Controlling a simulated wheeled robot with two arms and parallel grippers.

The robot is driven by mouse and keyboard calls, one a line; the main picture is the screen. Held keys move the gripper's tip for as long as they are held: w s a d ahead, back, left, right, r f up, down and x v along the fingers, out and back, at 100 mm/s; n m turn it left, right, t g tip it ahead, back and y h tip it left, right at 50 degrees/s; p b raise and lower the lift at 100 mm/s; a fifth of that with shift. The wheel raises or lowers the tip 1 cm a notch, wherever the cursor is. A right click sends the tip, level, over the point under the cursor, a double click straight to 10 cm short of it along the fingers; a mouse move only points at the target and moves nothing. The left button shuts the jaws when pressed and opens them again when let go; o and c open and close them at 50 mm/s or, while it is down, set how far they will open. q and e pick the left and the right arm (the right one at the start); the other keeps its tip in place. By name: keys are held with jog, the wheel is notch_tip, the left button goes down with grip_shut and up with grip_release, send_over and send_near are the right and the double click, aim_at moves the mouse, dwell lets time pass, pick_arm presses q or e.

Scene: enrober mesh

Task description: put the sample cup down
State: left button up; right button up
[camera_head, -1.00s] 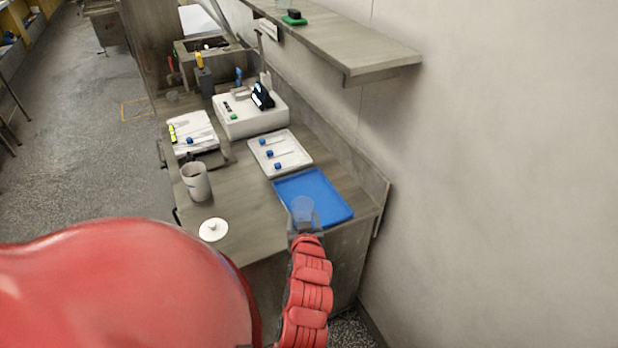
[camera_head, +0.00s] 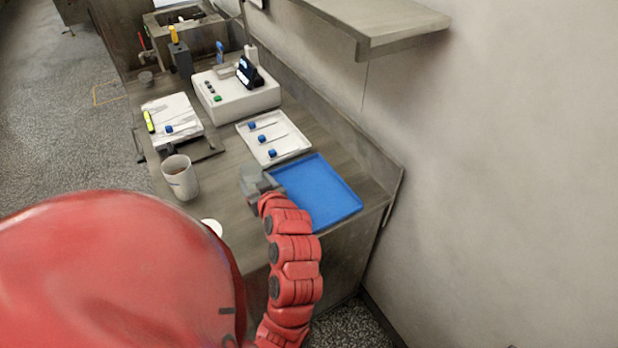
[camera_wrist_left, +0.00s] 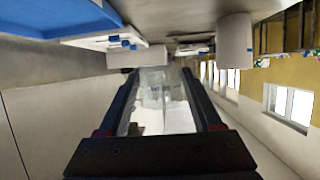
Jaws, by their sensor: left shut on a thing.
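The clear sample cup (camera_head: 251,178) is between the fingers of my left gripper (camera_head: 260,188), which is shut on it. In the head view it appears over the wooden counter (camera_head: 222,192), just left of the blue tray (camera_head: 322,190). I cannot tell whether its base touches the counter. In the left wrist view the see-through cup (camera_wrist_left: 160,92) sits between the two dark fingers (camera_wrist_left: 165,105). The blue tray (camera_wrist_left: 60,14) shows at the upper left there. My right gripper is not in view.
A white mug (camera_head: 180,178) stands left of the cup. A white lid (camera_head: 212,227) lies near the front edge, partly hidden by my arm. A white tray (camera_head: 290,146) with blue-capped items and a white device (camera_head: 240,98) are behind. A shelf (camera_head: 375,25) overhangs the back right.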

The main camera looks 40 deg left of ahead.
pick_arm(q)
notch_tip(320, 180, down, 4)
jog(key=b, duration=0.2)
jog(key=shift+a+r+b, duration=0.1)
jog(key=shift+r+b, duration=0.1)
jog(key=shift+b, duration=0.15)
jog(key=shift+w+f+b, duration=0.15)
jog(key=shift+f+b, duration=0.2)
jog(key=b, duration=0.1)
jog(key=w+d+b, duration=0.1)
jog(key=w+b, duration=0.1)
jog(key=b, duration=0.1)
jog(key=shift+w+d+f, duration=0.15)
jog(key=shift+d+f, duration=0.05)
jog(key=shift+f, duration=0.05)
jog(key=p, duration=0.4)
send_over(314, 192)
jog(key=shift+s+a+f, duration=0.15)
jog(key=shift+s+f, duration=0.05)
jog(key=shift+w+f, duration=0.15)
jog(key=shift+w, duration=0.05)
notch_tip(314, 192, down, 3)
jog(key=shift+f+p, duration=0.1)
jog(key=shift+p, duration=0.55)
jog(key=shift+f, duration=0.15)
jog(key=shift+f, duration=0.1)
